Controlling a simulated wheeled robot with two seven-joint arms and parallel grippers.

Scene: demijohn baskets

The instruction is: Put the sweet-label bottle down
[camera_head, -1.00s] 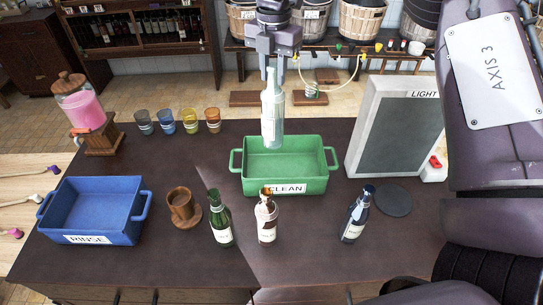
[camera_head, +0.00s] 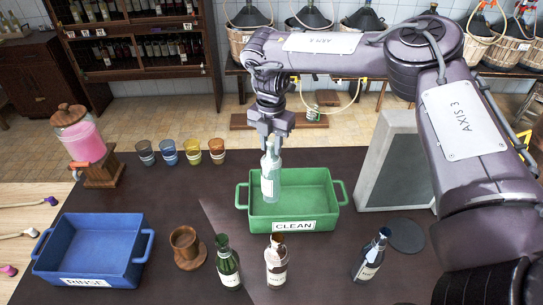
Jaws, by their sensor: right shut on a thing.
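My right gripper (camera_head: 271,137) is shut on a pale, clear glass bottle (camera_head: 270,183) with a white label, gripped near its neck. The bottle hangs upright over the green tub (camera_head: 322,222) marked CLEAN, its lower end overlapping the tub's inside in this view. I cannot tell whether it touches the tub floor. The label's writing is too small to read. My left gripper is not in view.
A green bottle (camera_head: 229,270), a clear bottle (camera_head: 276,266) and a dark bottle (camera_head: 369,262) stand in front of the tub. The blue RINSE tub (camera_head: 140,262) and a brown cup (camera_head: 184,240) are left. A grey light panel (camera_head: 384,190) stands right.

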